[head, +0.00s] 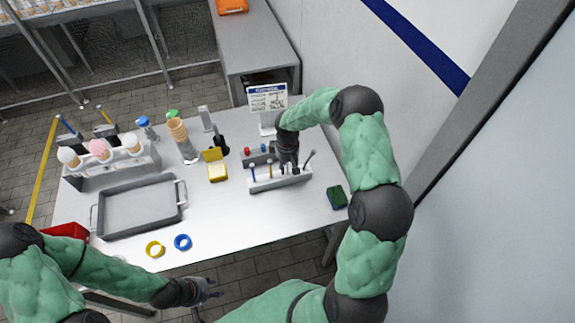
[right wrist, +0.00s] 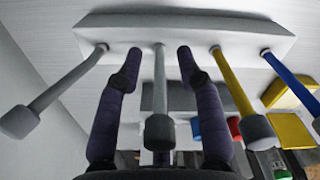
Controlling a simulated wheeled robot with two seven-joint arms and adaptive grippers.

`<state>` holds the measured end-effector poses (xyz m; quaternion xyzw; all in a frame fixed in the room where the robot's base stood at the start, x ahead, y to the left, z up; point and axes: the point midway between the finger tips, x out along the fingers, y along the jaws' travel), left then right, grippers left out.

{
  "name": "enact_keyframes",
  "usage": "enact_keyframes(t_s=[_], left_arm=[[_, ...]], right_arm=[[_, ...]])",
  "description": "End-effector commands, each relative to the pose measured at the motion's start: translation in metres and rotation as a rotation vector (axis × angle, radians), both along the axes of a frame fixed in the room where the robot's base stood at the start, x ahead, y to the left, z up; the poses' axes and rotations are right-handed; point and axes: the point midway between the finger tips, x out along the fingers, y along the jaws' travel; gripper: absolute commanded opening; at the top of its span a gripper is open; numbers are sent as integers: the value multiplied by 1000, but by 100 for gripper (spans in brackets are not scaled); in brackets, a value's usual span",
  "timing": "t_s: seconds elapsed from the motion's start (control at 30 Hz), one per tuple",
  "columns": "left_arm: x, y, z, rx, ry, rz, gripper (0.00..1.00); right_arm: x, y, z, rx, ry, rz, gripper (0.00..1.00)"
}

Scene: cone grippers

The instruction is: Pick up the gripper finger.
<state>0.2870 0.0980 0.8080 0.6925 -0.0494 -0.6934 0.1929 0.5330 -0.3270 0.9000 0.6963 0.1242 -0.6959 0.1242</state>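A pale rack (head: 262,186) near the right of the table holds several upright rods with knobbed ends; it also shows in the right wrist view (right wrist: 185,24). Which rod is the gripper finger I cannot tell. My right gripper (head: 289,164) is over the rack, pointing down. In the right wrist view its two dark fingers (right wrist: 160,54) are open on either side of a grey rod (right wrist: 159,85), with a gap on both sides. A leaning grey rod (right wrist: 62,80), a yellow rod (right wrist: 234,84) and a blue rod (right wrist: 290,78) stand beside it. My left gripper (head: 212,289) is open and empty, in front of the table.
A grey box with red and blue buttons (head: 258,155) stands just behind the rack, with a sign (head: 268,101) further back. A green sponge (head: 337,197) lies right of the rack. A metal tray (head: 140,207) and two rings (head: 183,242) are left. The front middle is clear.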

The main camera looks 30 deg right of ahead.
Motion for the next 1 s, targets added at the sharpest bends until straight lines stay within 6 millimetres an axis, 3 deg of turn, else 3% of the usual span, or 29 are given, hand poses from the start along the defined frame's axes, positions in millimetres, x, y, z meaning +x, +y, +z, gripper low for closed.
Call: enact_keyframes(t_s=[0.1, 0.23, 0.73, 1.0], left_arm=[[0, 0, 0, 0, 0, 0, 40], [0, 0, 0, 0, 0, 0, 40], [0, 0, 0, 0, 0, 0, 40], [0, 0, 3, 0, 0, 0, 40]], right_arm=[[0, 0, 1, 0, 0, 0, 35], [0, 0, 1, 0, 0, 0, 0], [0, 0, 3, 0, 0, 0, 0], [0, 0, 28, -1, -3, -1, 0]])
